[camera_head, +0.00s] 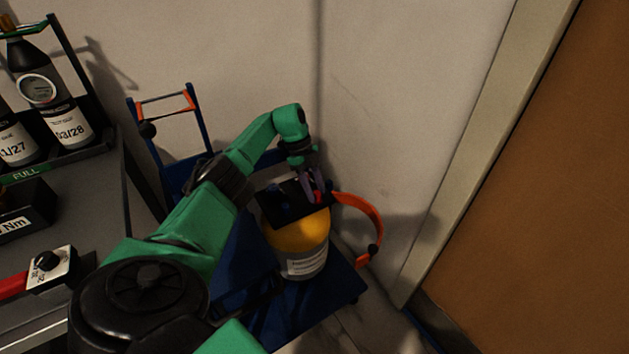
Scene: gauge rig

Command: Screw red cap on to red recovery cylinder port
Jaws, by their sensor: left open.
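The recovery cylinder (303,250) has a yellow top and a grey body with a white label. It stands upright on a blue cart (341,284) beside the wall. My left arm reaches in from the left, and my left gripper (316,192) points down over the cylinder's dark top. Its fingers are open. A small red piece (318,184) shows at the fingers; I cannot tell whether it is the cap or the port. The ports are mostly hidden by the gripper and shadow. My right gripper is not in view.
An orange strap (366,215) loops out right of the cylinder. The cart's blue handle frame (166,103) rises behind my arm. A grey bench (83,190) with black bottles (50,90) and a red-handled tool (45,266) is at left. The wall and a brown door (530,190) bound the right.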

